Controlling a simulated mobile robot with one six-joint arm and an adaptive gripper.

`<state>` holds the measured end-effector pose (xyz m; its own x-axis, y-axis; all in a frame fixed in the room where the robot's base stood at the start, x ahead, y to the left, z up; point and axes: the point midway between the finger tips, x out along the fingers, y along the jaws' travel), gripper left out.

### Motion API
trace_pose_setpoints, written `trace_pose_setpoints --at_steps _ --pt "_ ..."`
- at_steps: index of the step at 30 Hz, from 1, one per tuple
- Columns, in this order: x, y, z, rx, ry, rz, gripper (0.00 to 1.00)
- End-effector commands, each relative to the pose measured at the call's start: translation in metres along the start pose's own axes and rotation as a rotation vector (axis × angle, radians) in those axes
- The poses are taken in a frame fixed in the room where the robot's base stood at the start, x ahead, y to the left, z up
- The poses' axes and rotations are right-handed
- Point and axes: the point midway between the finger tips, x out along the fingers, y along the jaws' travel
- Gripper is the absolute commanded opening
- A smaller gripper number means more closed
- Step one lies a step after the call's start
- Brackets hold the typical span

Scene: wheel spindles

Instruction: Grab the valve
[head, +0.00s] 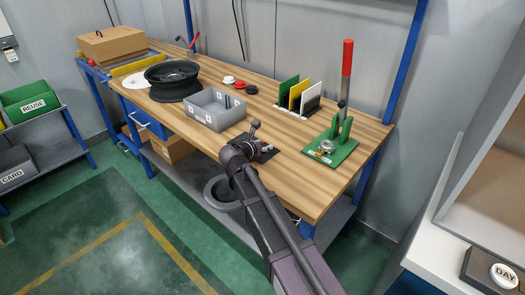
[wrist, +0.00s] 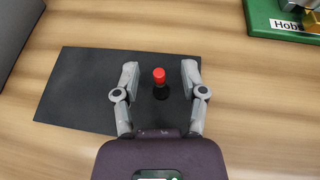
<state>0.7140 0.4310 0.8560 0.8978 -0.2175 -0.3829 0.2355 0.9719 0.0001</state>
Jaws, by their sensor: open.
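The valve (wrist: 160,78) is a small upright piece with a red cap and a black lower part. In the wrist view it stands on a black mat (wrist: 75,90) on the wooden bench. My gripper (wrist: 160,68) is open, with one grey finger to the left of the valve and one to the right. Gaps show on both sides, and neither finger appears to touch it. In the head view my gripper (head: 262,138) is over the bench's front edge area and hides the valve; part of the mat (head: 268,156) shows beside it.
A grey bin (head: 216,113) stands left of my gripper on the bench (head: 290,139). A green fixture (head: 330,154) with a red-handled lever (head: 347,60) stands to the right. Colored plates (head: 297,93) stand behind. Bare wood lies between the mat and the fixture.

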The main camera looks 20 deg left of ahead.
Motion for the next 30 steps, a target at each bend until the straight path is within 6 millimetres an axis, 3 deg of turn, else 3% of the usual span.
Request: trace_pose_setpoints --at_steps 14,20,21,30 --pt "-0.0008 0.0004 0.0001 -0.001 0.000 0.001 0.55" --pt "-0.0010 0.0006 0.0000 -0.001 0.000 0.001 0.04" --pt "-0.0011 0.0006 0.0000 -0.001 0.000 0.001 0.00" --pt "-0.0013 0.0009 -0.0001 -0.001 0.000 0.002 0.00"
